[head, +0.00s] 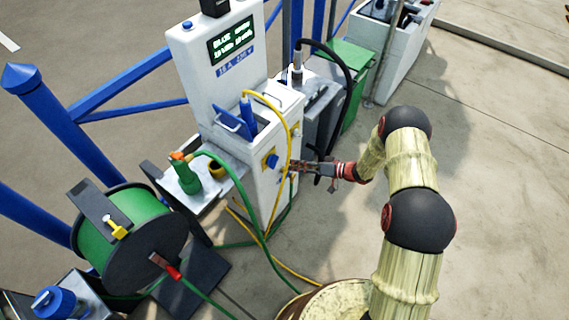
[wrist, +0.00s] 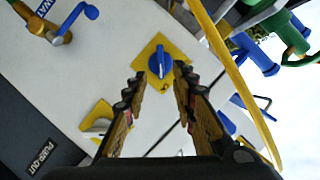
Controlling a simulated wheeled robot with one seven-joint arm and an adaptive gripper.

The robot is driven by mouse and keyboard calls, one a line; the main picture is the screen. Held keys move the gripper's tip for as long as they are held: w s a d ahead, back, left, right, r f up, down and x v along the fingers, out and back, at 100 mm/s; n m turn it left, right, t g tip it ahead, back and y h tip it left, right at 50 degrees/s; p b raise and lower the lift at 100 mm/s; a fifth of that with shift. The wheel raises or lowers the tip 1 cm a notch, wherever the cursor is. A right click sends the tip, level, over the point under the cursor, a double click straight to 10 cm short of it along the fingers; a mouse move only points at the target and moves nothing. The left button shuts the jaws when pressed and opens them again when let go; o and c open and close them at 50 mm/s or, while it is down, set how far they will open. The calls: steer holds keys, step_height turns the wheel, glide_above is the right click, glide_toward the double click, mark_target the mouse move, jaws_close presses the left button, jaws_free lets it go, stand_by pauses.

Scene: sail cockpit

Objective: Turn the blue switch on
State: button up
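A blue switch knob (wrist: 160,62) sits on a yellow diamond-shaped plate on a white face in the wrist view. My gripper (wrist: 158,82) is open, its two fingers apart with the tips just below and to either side of the knob. I cannot tell whether they touch the plate. In the head view my gripper (head: 294,165) reaches from the right to the right side of the white pedestal (head: 257,190). A blue knob on a yellow plate (head: 271,161) shows on the pedestal's front face; the face at the fingertips is mostly hidden.
A second yellow plate with a pale knob (wrist: 97,125) is lower left in the wrist view. A yellow hose (wrist: 222,50) hangs close on the right. A tap with a blue lever (wrist: 62,22) is upper left. A green cable reel (head: 130,232) stands left; floor at right is clear.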

steer(key=v, duration=0.5)
stand_by(0.5)
